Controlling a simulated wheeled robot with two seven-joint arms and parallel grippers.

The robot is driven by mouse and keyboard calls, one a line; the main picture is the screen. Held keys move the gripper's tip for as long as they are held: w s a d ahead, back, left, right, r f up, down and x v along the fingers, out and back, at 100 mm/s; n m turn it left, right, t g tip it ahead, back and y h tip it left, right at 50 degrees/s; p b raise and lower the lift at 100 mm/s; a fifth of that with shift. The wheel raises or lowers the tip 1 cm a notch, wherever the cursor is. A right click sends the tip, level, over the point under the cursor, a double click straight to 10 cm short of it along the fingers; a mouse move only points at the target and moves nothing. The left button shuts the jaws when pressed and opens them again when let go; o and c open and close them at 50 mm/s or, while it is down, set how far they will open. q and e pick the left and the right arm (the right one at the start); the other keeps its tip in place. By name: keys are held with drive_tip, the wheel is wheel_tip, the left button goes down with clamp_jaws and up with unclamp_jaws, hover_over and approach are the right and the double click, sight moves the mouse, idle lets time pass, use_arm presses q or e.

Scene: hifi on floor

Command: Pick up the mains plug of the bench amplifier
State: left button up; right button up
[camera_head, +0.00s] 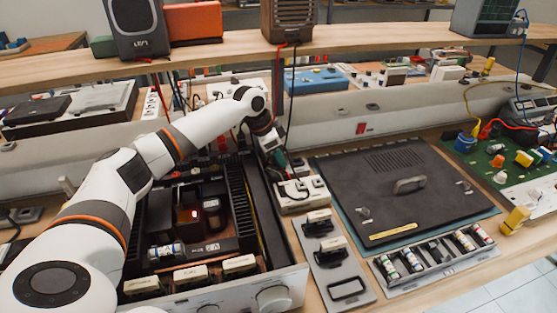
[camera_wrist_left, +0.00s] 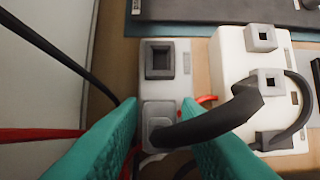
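The bench amplifier appears to be the open chassis with a silver front panel (camera_head: 230,298) at the lower left of the head view. In the left wrist view a grey plug (camera_wrist_left: 158,128) with a thick black cable sits at a pale socket block, below an empty square socket (camera_wrist_left: 160,62). Which device its cable belongs to cannot be traced. My left gripper (camera_wrist_left: 160,106) has its teal fingers on either side of this plug, with narrow gaps showing. In the head view my left gripper (camera_head: 276,152) reaches down behind the amplifier; the plug is not clear there. My right gripper is out of view.
Red and black wires run close by the left finger. A dark panel with a handle (camera_head: 375,190) lies to the right. A raised wooden shelf (camera_head: 350,42) crosses behind.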

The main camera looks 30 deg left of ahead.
use_arm(q)
drive_tip(key=c, duration=0.6)
